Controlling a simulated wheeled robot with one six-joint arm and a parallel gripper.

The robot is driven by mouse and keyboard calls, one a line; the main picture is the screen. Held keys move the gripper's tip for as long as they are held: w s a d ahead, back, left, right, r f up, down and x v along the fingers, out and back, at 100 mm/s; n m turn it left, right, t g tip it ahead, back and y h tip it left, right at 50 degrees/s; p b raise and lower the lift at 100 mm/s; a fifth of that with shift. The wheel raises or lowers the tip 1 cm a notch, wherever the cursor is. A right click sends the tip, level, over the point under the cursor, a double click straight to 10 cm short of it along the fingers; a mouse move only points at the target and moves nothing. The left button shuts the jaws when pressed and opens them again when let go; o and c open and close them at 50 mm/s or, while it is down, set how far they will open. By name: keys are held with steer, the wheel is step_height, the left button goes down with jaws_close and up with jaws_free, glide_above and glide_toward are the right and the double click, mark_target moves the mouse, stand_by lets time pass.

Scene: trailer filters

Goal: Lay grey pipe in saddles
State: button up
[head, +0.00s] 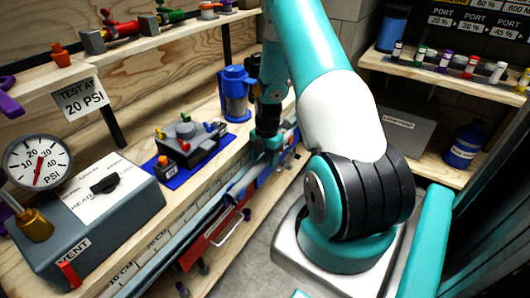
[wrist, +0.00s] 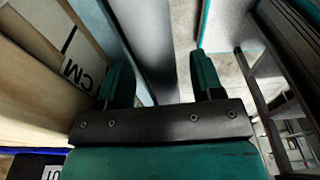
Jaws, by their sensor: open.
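The grey pipe (wrist: 150,45) runs lengthwise in the wrist view, between the two teal fingers of my gripper (wrist: 160,75). The fingers stand apart. I cannot tell whether the pipe lies between the fingertips or beyond them. In the head view my gripper (head: 267,152) points down at the front edge of the bench, over long rails that run along that edge. The pipe is hard to pick out from those rails there, and my gripper hides part of them. I cannot make out the saddles clearly.
A grey heater box (head: 85,225) with a gauge (head: 38,162) stands on the bench at left. A small grey manifold (head: 190,140) on a blue mat and a blue filter housing (head: 237,95) stand beside my gripper. A shelf with bottles (head: 440,80) is at right.

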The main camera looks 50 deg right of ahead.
step_height(320, 180, up, 17)
steer(key=d, duration=0.2)
steer(key=shift+r, duration=0.15)
steer(key=shift+w, duration=0.1)
stand_by(0.4)
steer(key=a+r+m+p, duration=0.1)
steer(key=a+r+m, duration=0.1)
steer(key=a+r, duration=0.35)
steer(key=w+a+r+m+t, duration=0.1)
steer(key=a+r, duration=0.1)
steer(key=a, duration=0.7)
steer(key=a+r+m+p, duration=0.1)
steer(key=a+r+m, duration=0.15)
steer(key=a, duration=0.45)
steer(key=s+a+r+m+y+p, duration=0.1)
steer(key=s+a+r+m, duration=0.2)
steer(key=s+a, duration=0.5)
steer(key=s+a+r+m+y, duration=0.1)
steer(key=s+a+r+m, duration=0.2)
steer(key=s+a, duration=0.5)
steer(key=a+r, duration=0.1)
steer(key=a, duration=0.2)
steer(key=shift+s+r+g+y+p, duration=0.2)
steer(key=shift+r+g+y+p, duration=0.15)
steer(key=shift+g+y+p, duration=0.05)
